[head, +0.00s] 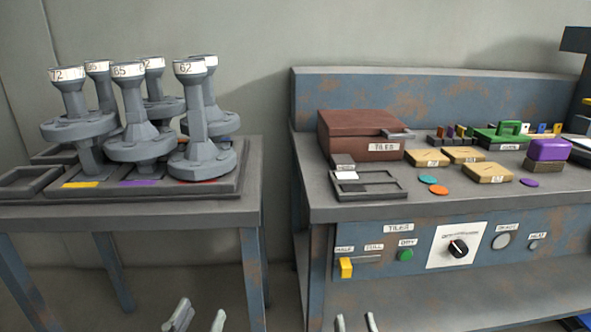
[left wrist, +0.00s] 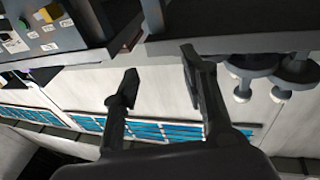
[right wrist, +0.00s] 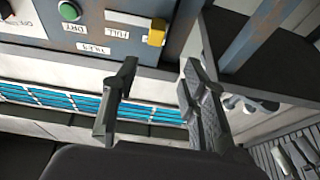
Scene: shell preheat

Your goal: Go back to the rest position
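My left gripper (head: 196,318) shows at the bottom edge of the head view, in front of the left table. Its two fingers stand apart with nothing between them in the left wrist view (left wrist: 160,80). My right gripper (head: 355,323) shows at the bottom edge of the head view, below the front of the right bench. Its fingers stand apart and empty in the right wrist view (right wrist: 158,85). Both grippers are clear of the furniture and touch nothing that I can see.
Grey numbered shells (head: 140,145) stand on a tray on the left table (head: 150,215).

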